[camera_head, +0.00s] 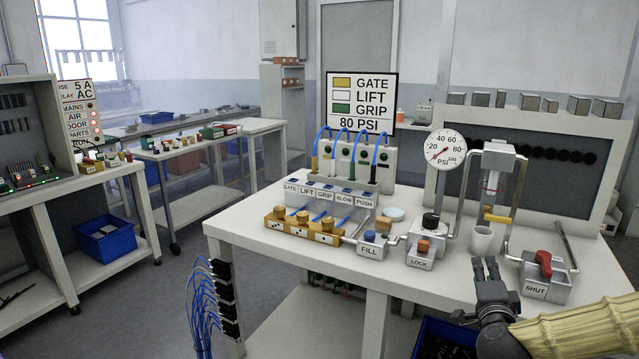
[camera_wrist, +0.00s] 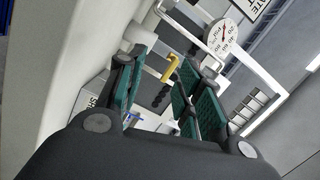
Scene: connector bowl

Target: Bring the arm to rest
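My gripper (camera_head: 486,264) is at the front right edge of the white bench (camera_head: 310,236), left of the SHUT block. Its dark fingers point toward the back of the bench. In the wrist view, the green-padded fingers of my gripper (camera_wrist: 160,92) stand apart with nothing held between them. My arm enters from the lower right in a tan sleeve. The red-handled SHUT valve (camera_head: 543,264) and the white cup (camera_head: 482,240) are near the gripper, apart from it as far as I can tell.
The FILL block (camera_head: 372,246), LOCK block (camera_head: 421,250) and pressure gauge (camera_head: 445,149) stand left of my gripper. A metal pipe frame with a yellow handle (camera_head: 497,216) rises behind the cup. A dark blue bin (camera_head: 445,338) sits below the bench edge.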

